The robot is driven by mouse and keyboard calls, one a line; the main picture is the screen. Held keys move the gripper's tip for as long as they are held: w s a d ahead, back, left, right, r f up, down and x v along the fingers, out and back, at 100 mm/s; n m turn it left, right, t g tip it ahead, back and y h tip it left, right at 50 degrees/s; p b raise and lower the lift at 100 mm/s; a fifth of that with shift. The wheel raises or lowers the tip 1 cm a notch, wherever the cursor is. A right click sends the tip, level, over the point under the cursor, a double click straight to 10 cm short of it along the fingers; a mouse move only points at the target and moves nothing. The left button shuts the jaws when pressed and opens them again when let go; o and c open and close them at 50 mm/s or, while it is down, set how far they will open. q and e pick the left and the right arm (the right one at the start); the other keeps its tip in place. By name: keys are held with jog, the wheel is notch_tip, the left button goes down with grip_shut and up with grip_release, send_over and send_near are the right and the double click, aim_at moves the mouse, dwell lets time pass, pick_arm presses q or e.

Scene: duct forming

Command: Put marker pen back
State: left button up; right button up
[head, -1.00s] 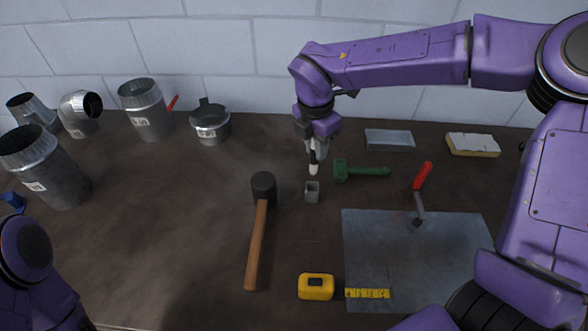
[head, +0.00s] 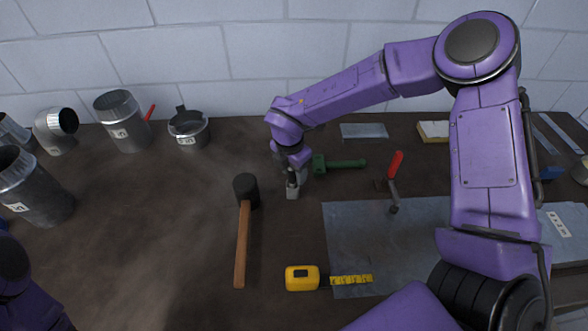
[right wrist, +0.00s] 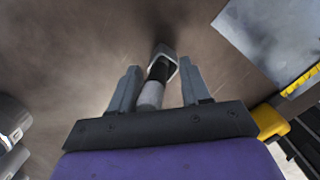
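The marker pen (right wrist: 151,93) has a pale end and a dark part. It stands with its far end inside the small grey square holder (right wrist: 166,52), leaning a little in the right wrist view. My right gripper (right wrist: 159,67) is open around the pen, with a gap visible beside it. In the head view the right gripper (head: 292,178) is just above the holder (head: 292,193) and partly hides the pen. My left gripper is out of view; only part of that arm shows at the lower left.
A mallet (head: 243,240) lies left of the holder, and a green-handled tool (head: 345,164) lies to its right. A yellow tape measure (head: 302,278), a red-handled tool (head: 395,166) and a metal sheet (head: 350,225) are nearby. Metal duct pieces (head: 124,122) stand at the left.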

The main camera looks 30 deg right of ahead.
jog(key=shift+s+r, duration=0.2)
jog(key=shift+s, duration=0.15)
jog(key=shift+w+a+r, duration=0.1)
jog(key=shift+w+a, duration=0.1)
jog(key=shift+w, duration=0.1)
notch_tip(320, 180, up, 12)
jog(key=a+b, duration=0.1)
jog(key=b, duration=0.2)
jog(key=shift+s+f, duration=0.2)
jog(key=shift+s, duration=0.2)
